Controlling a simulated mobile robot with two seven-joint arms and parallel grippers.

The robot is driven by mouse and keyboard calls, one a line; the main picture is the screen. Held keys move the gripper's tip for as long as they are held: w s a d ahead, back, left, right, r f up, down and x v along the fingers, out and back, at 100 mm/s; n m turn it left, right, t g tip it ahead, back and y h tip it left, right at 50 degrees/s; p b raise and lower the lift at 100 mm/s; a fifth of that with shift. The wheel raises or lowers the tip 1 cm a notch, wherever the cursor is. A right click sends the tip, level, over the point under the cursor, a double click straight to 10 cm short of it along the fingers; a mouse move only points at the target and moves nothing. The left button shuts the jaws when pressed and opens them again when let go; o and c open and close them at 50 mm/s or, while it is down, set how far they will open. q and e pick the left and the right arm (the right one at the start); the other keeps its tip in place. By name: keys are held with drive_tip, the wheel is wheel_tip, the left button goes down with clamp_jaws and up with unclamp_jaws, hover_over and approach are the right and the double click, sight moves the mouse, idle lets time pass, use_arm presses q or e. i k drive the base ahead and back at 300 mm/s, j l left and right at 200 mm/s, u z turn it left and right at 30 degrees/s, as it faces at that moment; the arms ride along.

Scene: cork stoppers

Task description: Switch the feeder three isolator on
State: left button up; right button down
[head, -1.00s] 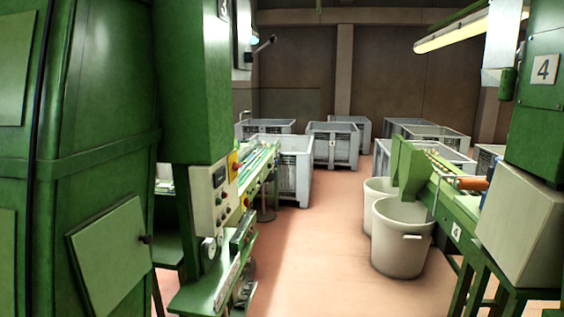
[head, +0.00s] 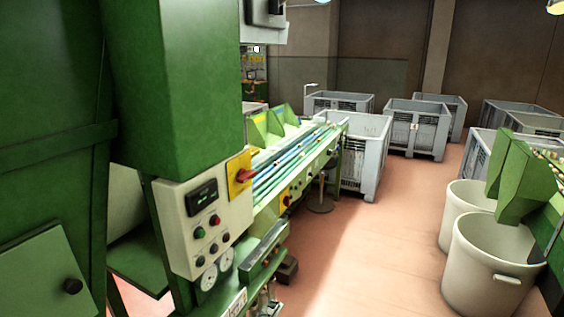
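A cream control box (head: 205,222) is fixed to the green machine at left centre in the head view. On its upper right is a yellow plate with a red rotary isolator handle (head: 241,175). A dark display (head: 201,198) and several small buttons are on the same box. I cannot read a number on this machine, so I cannot tell whether this is feeder three's isolator. I cannot tell from the handle whether it is on or off. Neither of my grippers is in view.
Green machine housing (head: 175,80) fills the left. A feeder line with long rods (head: 300,160) runs behind the box. White bins (head: 490,265) stand at lower right, grey crates (head: 415,128) at the back. The red floor (head: 375,240) between is clear.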

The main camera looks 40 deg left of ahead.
sight(244, 175)
drive_tip(key=i+u, duration=0.35)
drive_tip(key=i+l+u, duration=0.55)
drive_tip(key=i+u, duration=0.15)
drive_tip(key=i+l+u, duration=0.2)
drive_tip(key=u, duration=0.15)
drive_tip(key=i+l+u, duration=0.25)
drive_tip(key=u, duration=0.15)
drive_tip(key=i+l+u, duration=0.15)
drive_tip(key=l+u, duration=0.2)
